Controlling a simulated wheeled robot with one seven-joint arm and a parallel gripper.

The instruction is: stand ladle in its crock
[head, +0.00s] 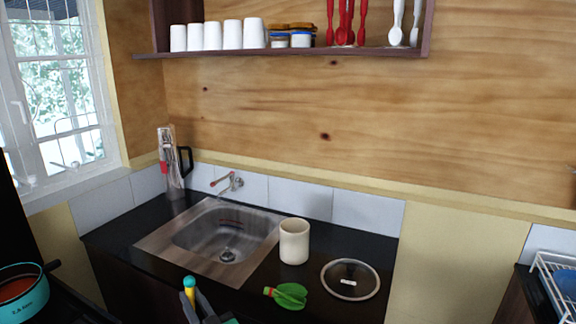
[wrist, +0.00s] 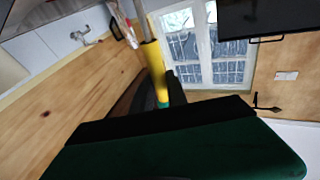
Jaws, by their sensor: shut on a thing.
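The cream crock (head: 294,241) stands upright on the black counter, right of the sink. Its inside is mostly hidden by its wall. My gripper (head: 196,305) is at the bottom of the head view, in front of the sink and to the left of the crock, apart from it. It is shut on the ladle (head: 189,284), whose yellow handle with a teal end shows there. The ladle also shows in the wrist view (wrist: 153,62), with a yellow handle and a grey stem. Its bowl is not clearly seen.
A glass lid (head: 350,281) and a green item (head: 289,296) lie near the crock. The sink (head: 214,240) with its tap (head: 228,183) is left of it. A teal pot (head: 22,292) is at far left. A shelf (head: 290,54) hangs above; a dish rack (head: 553,285) is at right.

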